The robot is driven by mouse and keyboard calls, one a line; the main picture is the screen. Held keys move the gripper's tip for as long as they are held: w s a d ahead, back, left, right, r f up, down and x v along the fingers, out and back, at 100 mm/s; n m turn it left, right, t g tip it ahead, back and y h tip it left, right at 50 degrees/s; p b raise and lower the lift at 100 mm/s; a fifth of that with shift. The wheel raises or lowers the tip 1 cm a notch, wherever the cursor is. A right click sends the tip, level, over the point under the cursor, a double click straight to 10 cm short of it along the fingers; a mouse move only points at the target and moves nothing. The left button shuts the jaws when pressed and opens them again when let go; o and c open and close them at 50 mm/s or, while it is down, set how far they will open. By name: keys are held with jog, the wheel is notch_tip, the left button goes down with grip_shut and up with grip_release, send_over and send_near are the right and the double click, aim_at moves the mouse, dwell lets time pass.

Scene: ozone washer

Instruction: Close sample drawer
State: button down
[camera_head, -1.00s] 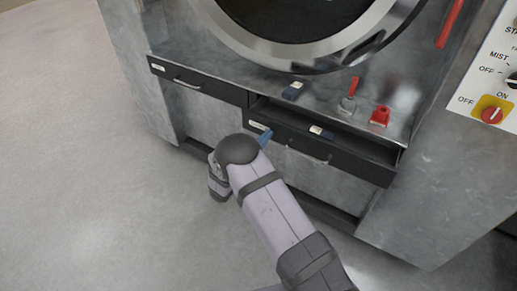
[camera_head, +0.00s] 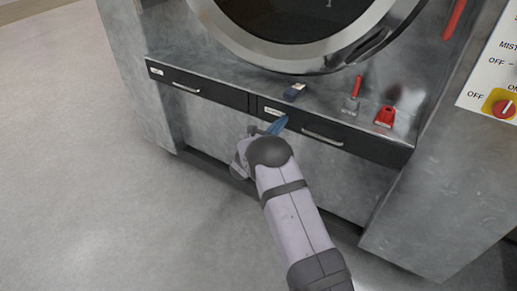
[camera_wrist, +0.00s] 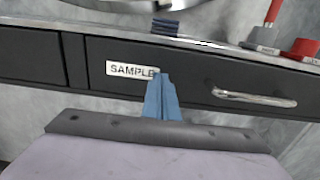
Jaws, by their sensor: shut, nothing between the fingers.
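The sample drawer (camera_head: 345,136) is the dark right-hand drawer under the washer's ledge, with a silver handle (camera_head: 322,137). Its front now stands flush, in line with the left drawer, and its inside is hidden. In the wrist view the drawer (camera_wrist: 190,89) bears a white label reading SAMPLE (camera_wrist: 131,70). My gripper (camera_head: 279,123) has blue fingers, shut and empty. In the wrist view its fingertips (camera_wrist: 161,78) are at the drawer front, just right of the label and left of the handle. I cannot tell whether they touch it.
A second closed drawer (camera_head: 197,87) is on the left. On the ledge above are a dark blue block (camera_head: 294,92), a red-handled tool (camera_head: 353,96) and a red object (camera_head: 385,117). A control panel (camera_head: 492,75) is at the right. The floor at left is clear.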

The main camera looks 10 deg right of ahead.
jog(key=shift+w+d+r, duration=0.1)
jog(key=shift+d+r, duration=0.05)
jog(key=shift+r, duration=0.25)
jog(key=v, duration=1.4)
jog(key=shift+f, duration=0.35)
